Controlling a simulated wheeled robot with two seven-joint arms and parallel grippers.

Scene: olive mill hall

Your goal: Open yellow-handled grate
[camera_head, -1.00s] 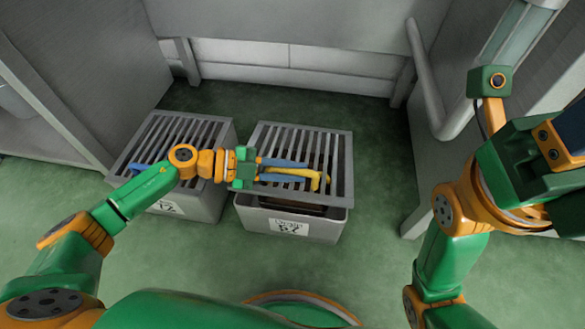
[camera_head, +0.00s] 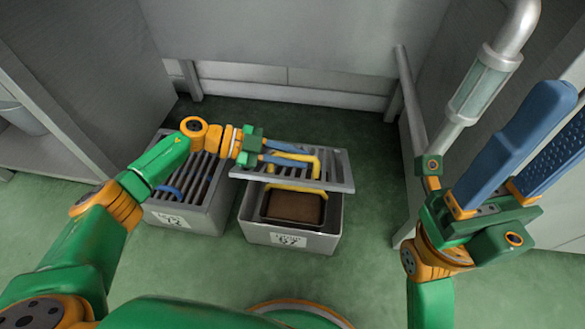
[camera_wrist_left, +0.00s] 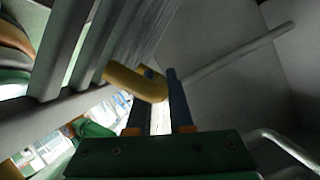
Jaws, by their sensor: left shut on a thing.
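The yellow-handled grate (camera_head: 337,171) is a grey slatted lid, lifted at its front edge above the right-hand grey box (camera_head: 314,242). Its yellow handle (camera_head: 318,162) lies between the fingers of my left gripper (camera_head: 293,154), which is shut on it. The handle also shows in the left wrist view (camera_wrist_left: 135,82), between the blue fingers (camera_wrist_left: 160,100). Below the raised grate, the box stands open at the front, with a dark tray of brown contents (camera_head: 293,208) inside. My right gripper (camera_head: 552,135) is raised at the right with its two blue fingers apart and empty.
A second grey box with a blue-handled grate (camera_head: 190,190) stands close on the left. A grey pipe with a glass section (camera_head: 482,88) is near my right gripper. Panels rise at both sides; the green floor in front is clear.

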